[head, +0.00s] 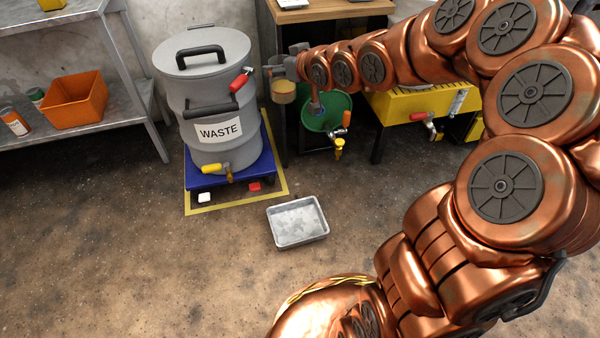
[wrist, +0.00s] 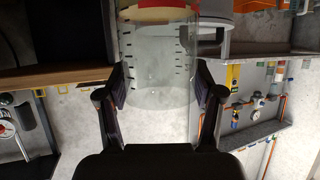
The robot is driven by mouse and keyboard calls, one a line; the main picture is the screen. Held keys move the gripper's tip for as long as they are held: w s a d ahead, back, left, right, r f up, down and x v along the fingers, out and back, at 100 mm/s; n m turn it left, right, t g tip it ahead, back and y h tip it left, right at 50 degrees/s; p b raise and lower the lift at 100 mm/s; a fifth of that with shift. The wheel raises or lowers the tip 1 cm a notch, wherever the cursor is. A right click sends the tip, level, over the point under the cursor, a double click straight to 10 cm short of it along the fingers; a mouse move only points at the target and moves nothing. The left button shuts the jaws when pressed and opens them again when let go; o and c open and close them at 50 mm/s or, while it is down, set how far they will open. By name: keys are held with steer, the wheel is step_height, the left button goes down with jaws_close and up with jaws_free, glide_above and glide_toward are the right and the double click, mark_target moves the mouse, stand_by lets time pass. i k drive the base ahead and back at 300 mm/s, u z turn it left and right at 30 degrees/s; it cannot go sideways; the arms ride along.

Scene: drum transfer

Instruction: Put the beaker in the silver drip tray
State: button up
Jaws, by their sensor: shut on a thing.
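The beaker (head: 284,92) is clear with yellowish contents and hangs in the air right of the waste drum in the head view. In the wrist view the clear, marked beaker (wrist: 158,75) sits between the two dark fingers of my gripper (wrist: 160,92), which is shut on it. My gripper (head: 286,66) is small and partly hidden by my copper arm in the head view. The silver drip tray (head: 298,240) is a shallow rectangular metal tray on the floor, below the beaker in the picture and apart from it. Nothing shows inside it.
A grey waste drum (head: 214,100) with a yellow-handled tap stands on a blue platform (head: 230,178) inside yellow floor marking. A green round container (head: 328,108) and a yellow bin (head: 410,105) are to the right. An orange bin (head: 74,98) sits on the left shelf. Floor around the tray is clear.

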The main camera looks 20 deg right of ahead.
mark_target(298, 226)
steer(key=z, duration=1.35)
steer(key=k, duration=1.1)
steer(key=u, duration=1.8)
steer(key=i, duration=0.5)
steer(key=u, duration=0.05)
